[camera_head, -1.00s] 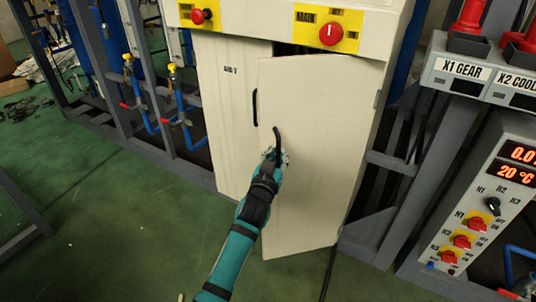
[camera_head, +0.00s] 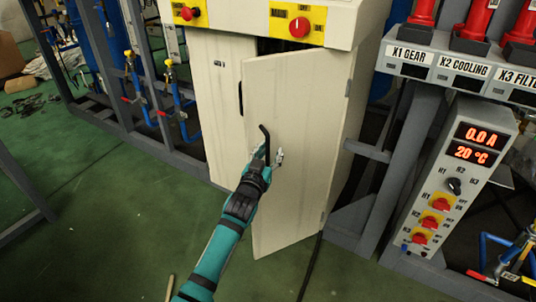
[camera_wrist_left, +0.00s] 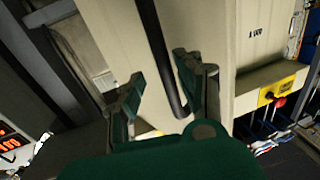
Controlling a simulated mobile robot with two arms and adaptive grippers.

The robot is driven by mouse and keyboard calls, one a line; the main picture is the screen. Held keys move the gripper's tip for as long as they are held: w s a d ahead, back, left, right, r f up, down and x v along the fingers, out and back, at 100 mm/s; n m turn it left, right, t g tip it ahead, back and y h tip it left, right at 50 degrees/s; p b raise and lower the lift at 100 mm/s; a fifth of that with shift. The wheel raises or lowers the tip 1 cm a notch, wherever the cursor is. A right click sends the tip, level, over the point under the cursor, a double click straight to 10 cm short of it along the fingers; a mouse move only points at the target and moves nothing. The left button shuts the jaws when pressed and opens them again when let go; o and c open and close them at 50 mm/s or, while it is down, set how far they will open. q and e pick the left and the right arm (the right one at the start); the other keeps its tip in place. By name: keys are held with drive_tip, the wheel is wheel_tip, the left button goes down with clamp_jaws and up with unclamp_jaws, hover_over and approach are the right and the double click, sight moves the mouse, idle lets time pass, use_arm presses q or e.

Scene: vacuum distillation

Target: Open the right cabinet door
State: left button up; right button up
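The right cabinet door (camera_head: 290,200) is a cream panel, hinged on its right side and standing ajar, its left edge swung out from the cabinet. Its black bar handle (camera_head: 264,134) is near its left edge. My left gripper (camera_head: 267,157) is at the lower part of this handle. In the left wrist view, the handle (camera_wrist_left: 160,55) passes between the two spread fingers of my left gripper (camera_wrist_left: 160,95), with visible space beside it. The lower end of the handle is partly hidden by the gripper. My right gripper is not in view.
The left cabinet door (camera_head: 217,115) looks closed. Red-knobbed switches (camera_head: 299,27) are above the doors. A control panel (camera_head: 455,185) and grey frame are to the right, and blue pipes with yellow-topped valves (camera_head: 130,58) to the left. Green floor (camera_head: 110,215) in front is mostly clear.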

use_arm(q)
drive_tip(key=v, duration=1.2)
